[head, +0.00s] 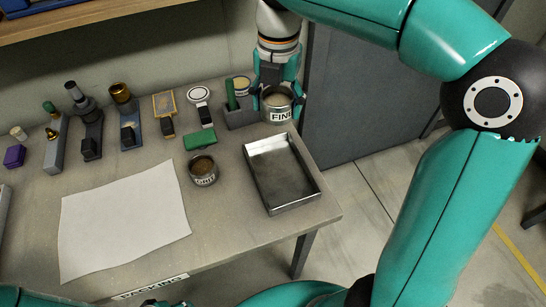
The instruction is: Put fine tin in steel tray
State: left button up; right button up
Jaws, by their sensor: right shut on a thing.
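The steel tray (281,171), rectangular and shallow with a bare brownish floor, lies in front of the tin near the table's right edge. It looks empty. My left gripper is not in view.
A second tin labelled "GRIT" (203,171) stands left of the tray. A green object (199,139) lies behind it. A grey holder (239,115) stands beside my right gripper. Several tools line the back. A white sheet (124,220) covers the front left.

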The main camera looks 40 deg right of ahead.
jog(key=b, duration=0.1)
send_over(277, 166)
notch_tip(277, 166, down, 14)
jog(key=shift+w+r, duration=0.1)
jog(key=shift+f, duration=2.2)
jog(key=shift+f+b, duration=0.15)
jog(key=shift+b, duration=0.15)
jog(key=o, duration=1.2)
jog(key=shift+o, duration=0.2)
notch_tip(277, 166, up, 12)
jog(key=p, duration=0.1)
jog(key=shift+r, duration=0.2)
